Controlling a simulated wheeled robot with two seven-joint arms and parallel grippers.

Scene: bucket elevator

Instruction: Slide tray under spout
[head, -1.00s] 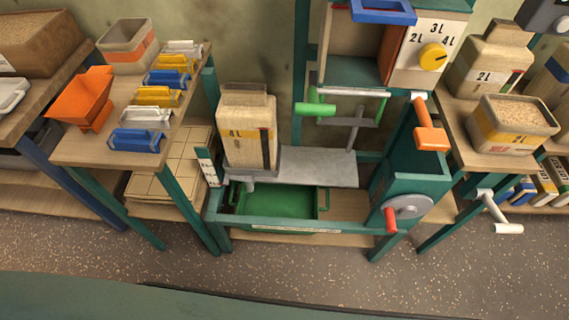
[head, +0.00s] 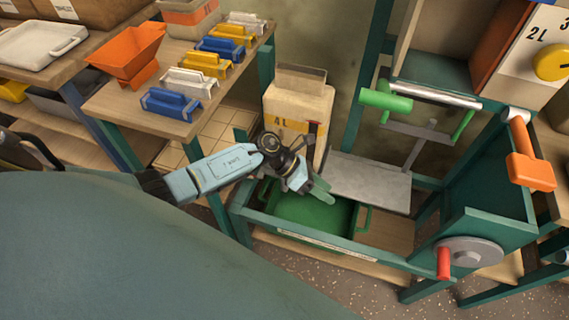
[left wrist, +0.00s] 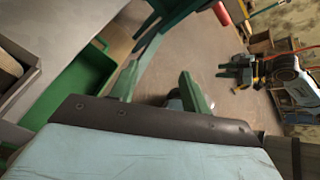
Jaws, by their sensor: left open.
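The green tray (head: 305,216) sits low in the teal frame of the elevator, with a loop handle on its right end. It also shows at the left of the left wrist view (left wrist: 78,88). My left gripper (head: 321,190) is above the tray's back part and hides some of it. Its two green fingers stand apart and empty in the left wrist view (left wrist: 157,92). A grey metal plate (head: 370,183) lies behind and above the tray; I cannot tell which part is the spout. My right gripper (left wrist: 236,74) appears small, away from the tray; its opening is unclear.
A 4L container (head: 298,105) stands behind my left gripper. The frame's front rail (head: 330,240) borders the tray. Bare wood (head: 392,235) lies right of the tray. A crank wheel (head: 470,253) with a red handle and an orange-handled lever (head: 530,165) are at right.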

